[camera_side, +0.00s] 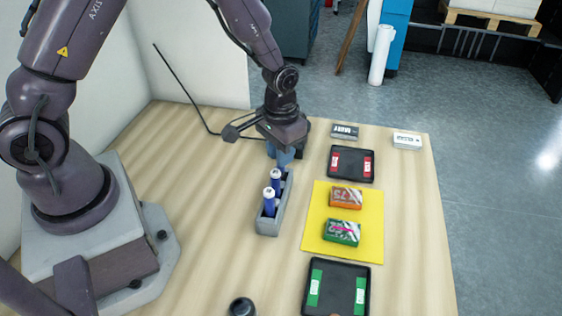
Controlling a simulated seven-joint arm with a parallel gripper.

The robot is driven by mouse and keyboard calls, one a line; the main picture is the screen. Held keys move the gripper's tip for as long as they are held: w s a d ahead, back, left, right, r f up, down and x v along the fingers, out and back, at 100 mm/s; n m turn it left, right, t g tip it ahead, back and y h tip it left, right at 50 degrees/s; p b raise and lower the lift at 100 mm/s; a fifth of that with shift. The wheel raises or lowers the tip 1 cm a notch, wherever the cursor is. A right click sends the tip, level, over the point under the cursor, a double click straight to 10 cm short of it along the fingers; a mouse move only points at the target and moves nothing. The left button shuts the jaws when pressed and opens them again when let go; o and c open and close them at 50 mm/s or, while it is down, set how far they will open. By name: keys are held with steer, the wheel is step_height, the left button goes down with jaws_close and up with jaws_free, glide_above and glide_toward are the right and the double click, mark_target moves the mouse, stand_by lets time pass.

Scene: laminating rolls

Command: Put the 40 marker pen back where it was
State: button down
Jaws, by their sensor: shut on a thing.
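A narrow grey pen holder (267,228) stands on the table, in the middle of the view. Two blue marker pens with white caps stand upright in it, a near one (269,203) and one behind it (276,181). My gripper (285,158) points down at the far end of the holder, shut on a marker pen that its fingers and body hide. I cannot tell how deep that pen sits in the holder. No number on the pens can be read.
A yellow mat (315,228) bears an orange pack (346,197) and a green pack (341,232). Black trays with red labels (351,163) and green labels (336,290) lie beyond and nearer. Two small boxes lie at the back. A dark round object (241,307) is at the front.

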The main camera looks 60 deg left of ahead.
mark_target(281, 170)
steer(key=shift+w+f, duration=0.1)
steer(key=shift+f, duration=1.45)
steer(key=shift+f, duration=0.15)
steer(key=c, duration=1)
jaws_free()
steer(key=shift+c, duration=0.2)
